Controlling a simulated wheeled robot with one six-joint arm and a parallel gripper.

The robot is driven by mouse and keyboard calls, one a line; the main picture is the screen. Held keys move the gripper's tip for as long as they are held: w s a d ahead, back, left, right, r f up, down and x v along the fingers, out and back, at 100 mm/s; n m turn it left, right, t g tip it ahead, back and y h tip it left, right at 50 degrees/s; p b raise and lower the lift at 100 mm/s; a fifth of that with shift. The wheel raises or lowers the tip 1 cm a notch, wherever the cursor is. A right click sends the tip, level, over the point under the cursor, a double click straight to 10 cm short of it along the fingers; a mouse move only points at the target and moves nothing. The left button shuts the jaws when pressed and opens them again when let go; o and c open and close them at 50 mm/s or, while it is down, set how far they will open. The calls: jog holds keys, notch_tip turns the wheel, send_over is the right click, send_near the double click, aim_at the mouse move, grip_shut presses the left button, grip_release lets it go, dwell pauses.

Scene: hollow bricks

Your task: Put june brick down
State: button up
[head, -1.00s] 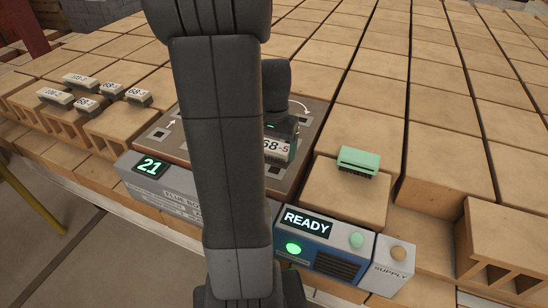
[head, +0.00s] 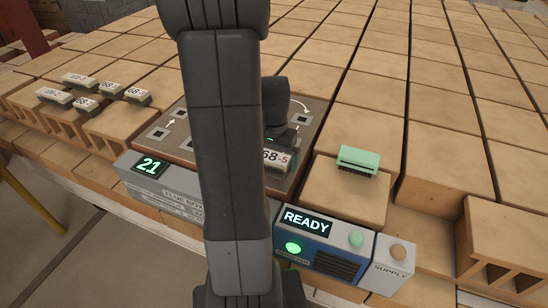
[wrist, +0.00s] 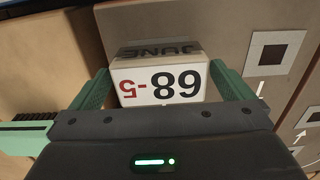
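The june brick (wrist: 160,82) is a small block with a white plate reading 68-5 and JUNE on its dark side face. My gripper (wrist: 160,88) has green fingers on its two sides and is shut on it. In the head view the brick (head: 277,160) shows at the right part of a brown board (head: 160,148) marked with dark squares and white arrows. My arm hides the middle of the board. I cannot tell whether the brick's underside touches the board.
Several small labelled bricks (head: 86,105) stand on hollow bricks at the left. A green brush (head: 358,158) with dark bristles lies on a brick right of the board. In front are a grey box (head: 150,168) showing 21 and a blue box (head: 322,250) showing READY.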

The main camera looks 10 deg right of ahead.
aim_at(274, 158)
notch_tip(274, 158, up, 12)
jog(key=shift+r, duration=0.2)
dwell(0.4)
jog(key=shift+f, duration=0.15)
dwell(2.7)
